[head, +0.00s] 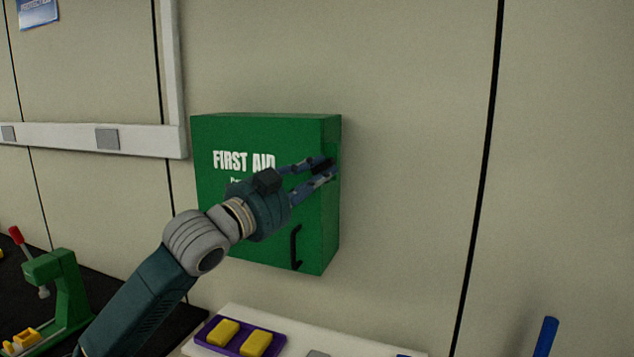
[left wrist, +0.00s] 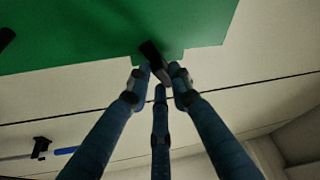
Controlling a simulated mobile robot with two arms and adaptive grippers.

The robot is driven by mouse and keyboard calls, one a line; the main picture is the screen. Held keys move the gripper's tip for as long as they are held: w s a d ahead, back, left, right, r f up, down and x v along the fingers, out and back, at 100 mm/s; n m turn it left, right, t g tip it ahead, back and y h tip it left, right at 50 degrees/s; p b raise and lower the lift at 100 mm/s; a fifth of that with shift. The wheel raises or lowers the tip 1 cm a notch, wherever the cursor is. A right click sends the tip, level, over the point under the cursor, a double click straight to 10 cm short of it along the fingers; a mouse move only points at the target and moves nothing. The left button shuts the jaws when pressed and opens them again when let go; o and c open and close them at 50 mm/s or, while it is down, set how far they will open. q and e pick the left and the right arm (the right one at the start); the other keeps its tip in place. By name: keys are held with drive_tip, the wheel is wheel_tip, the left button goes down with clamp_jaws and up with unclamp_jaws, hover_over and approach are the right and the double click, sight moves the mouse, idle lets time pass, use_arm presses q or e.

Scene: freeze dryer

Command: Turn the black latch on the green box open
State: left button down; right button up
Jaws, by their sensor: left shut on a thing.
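The green first aid box (head: 300,134) hangs on the wall in the middle of the head view, its door shut. The black latch (head: 323,165) is at the box's right edge, partly hidden by my fingers. My left gripper (head: 326,171) reaches across the box front from the lower left and is shut on the latch. In the left wrist view the latch (left wrist: 151,53) sticks out at the edge of the green box (left wrist: 90,35), between the fingertips of my left gripper (left wrist: 160,74). My right gripper is not in view.
A black handle (head: 296,247) is low on the box door. Below stand a purple tray (head: 238,350) with yellow blocks and a green device (head: 65,285) with a red knob. A blue stick (head: 545,338) rises at lower right. The wall right of the box is bare.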

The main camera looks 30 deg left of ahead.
use_arm(q)
drive_tip(key=shift+w+d+n+t+y+b, duration=0.1)
drive_tip(key=shift+d+n+t+y, duration=0.15)
drive_tip(key=shift+n+y, duration=1.7)
drive_tip(key=shift+d+n+t+y+b, duration=0.15)
drive_tip(key=shift+n+t+y, duration=0.25)
drive_tip(key=shift+n, duration=3.05)
drive_tip(key=shift+w+d+n+t+y+b, duration=0.2)
drive_tip(key=shift+n+y, duration=1.05)
drive_tip(key=shift+n, duration=1.45)
drive_tip(key=shift+s+n, duration=0.15)
drive_tip(key=shift+n, duration=0.15)
drive_tip(key=c, duration=1.5)
unclamp_jaws()
drive_tip(key=shift+a, duration=0.1)
drive_tip(key=shift+c, duration=0.2)
drive_tip(key=shift+f, duration=0.1)
